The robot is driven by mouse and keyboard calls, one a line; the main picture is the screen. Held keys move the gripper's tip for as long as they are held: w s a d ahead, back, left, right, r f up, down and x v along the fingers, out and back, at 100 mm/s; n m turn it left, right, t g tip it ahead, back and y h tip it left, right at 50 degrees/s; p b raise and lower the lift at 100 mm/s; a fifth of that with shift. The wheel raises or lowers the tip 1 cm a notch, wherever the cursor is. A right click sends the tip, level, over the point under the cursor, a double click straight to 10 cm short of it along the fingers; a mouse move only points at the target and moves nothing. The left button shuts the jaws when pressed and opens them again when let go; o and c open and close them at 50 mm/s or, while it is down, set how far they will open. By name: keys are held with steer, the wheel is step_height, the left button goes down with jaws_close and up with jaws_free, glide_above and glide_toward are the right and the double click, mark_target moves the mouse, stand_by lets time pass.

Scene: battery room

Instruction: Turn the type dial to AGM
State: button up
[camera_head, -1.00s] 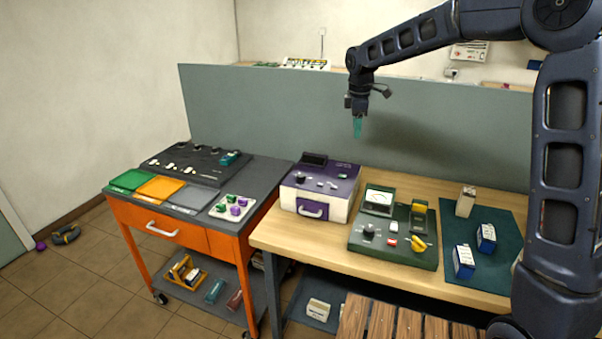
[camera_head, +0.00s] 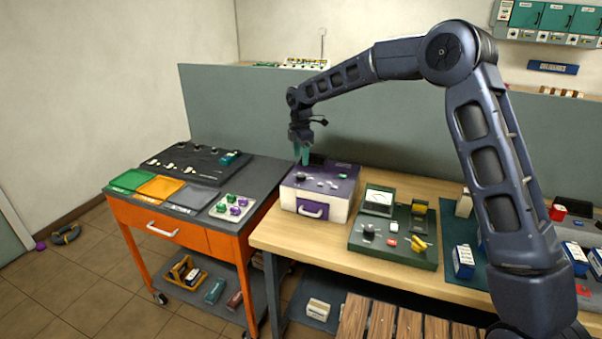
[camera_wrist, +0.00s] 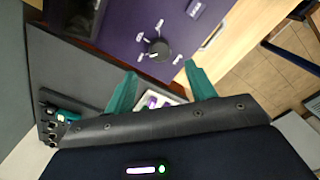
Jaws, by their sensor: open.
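A purple and white box (camera_head: 334,204) stands at the left end of the wooden bench. Its purple top carries a dark round dial (camera_head: 301,177), which also shows in the wrist view (camera_wrist: 159,49). Several small white labels ring the dial, too blurred to read. My gripper (camera_head: 302,156), with teal fingers, hangs above the box's left part, over the dial. In the wrist view my gripper (camera_wrist: 161,80) is open and empty. The dial appears just beyond and between the fingertips, and I see no contact.
A green tester (camera_head: 392,246) with a meter and its own knob stands right of the box. An orange cart (camera_head: 236,248) with trays and a dark panel stands at the left. A grey-green partition (camera_head: 235,110) runs behind the bench.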

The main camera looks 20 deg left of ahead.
mark_target(301, 174)
step_height(301, 174, down, 8)
steer(key=shift+r, duration=0.2)
steer(key=shift+c, duration=0.4)
steer(key=c, duration=0.9)
